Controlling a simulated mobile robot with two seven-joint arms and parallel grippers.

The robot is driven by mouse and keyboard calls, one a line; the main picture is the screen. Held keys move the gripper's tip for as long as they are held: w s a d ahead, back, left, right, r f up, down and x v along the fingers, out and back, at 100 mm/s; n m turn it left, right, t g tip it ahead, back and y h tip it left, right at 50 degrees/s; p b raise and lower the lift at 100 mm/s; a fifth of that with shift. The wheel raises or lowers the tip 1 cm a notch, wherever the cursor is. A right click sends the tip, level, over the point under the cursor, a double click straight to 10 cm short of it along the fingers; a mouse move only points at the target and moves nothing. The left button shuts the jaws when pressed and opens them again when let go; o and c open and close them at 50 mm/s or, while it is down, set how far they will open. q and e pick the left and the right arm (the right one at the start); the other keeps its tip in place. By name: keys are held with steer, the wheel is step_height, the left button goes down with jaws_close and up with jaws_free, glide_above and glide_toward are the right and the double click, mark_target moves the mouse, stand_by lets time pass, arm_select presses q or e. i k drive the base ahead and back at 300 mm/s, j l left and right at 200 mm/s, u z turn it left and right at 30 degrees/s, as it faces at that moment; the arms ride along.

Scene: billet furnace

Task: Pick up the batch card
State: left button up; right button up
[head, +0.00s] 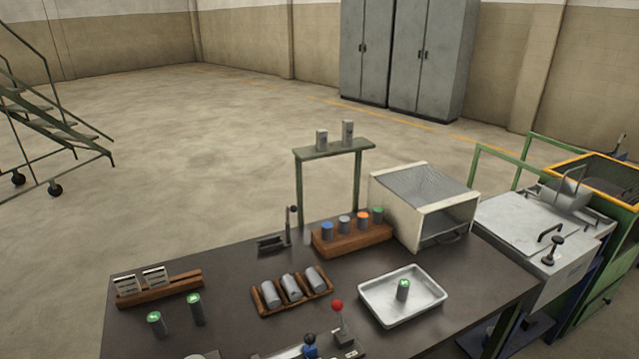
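Two small white cards with dark printing stand in a wooden rack (160,292) at the left end of the dark table. One is the left card (129,285), the other the right card (154,276). The print is too small to read, so I cannot tell which is the batch card. Neither of my grippers is in view.
Two green-topped cylinders (195,309) stand in front of the rack. Lying billets fill a wooden cradle (291,291). A red-knobbed lever (338,318), a white tray (377,308) with one cylinder and a wooden block (352,242) of cylinders are further right. Table between rack and cradle is clear.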

mark_target(129, 285)
steer(key=u, duration=1.3)
